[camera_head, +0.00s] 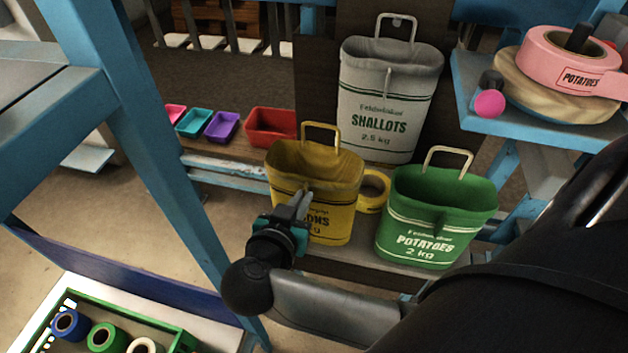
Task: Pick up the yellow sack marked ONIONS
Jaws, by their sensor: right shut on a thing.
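The yellow sack (338,192) stands upright in the middle of the view, with a loop handle above its open top. My right gripper (302,203) reaches in from the lower right and is shut on the sack's near side. It covers part of the print, so only the end of the word, "ONS", shows. The sack's lower left part is hidden behind the gripper. I cannot tell whether its base touches the bench. My left gripper is not in view.
A green POTATOES sack (432,215) stands close on the right, a grey SHALLOTS sack (388,95) behind. A yellow tape roll (373,190) sits between yellow and green sacks. A blue post (160,150) rises at left. A red tray (270,127) lies behind left.

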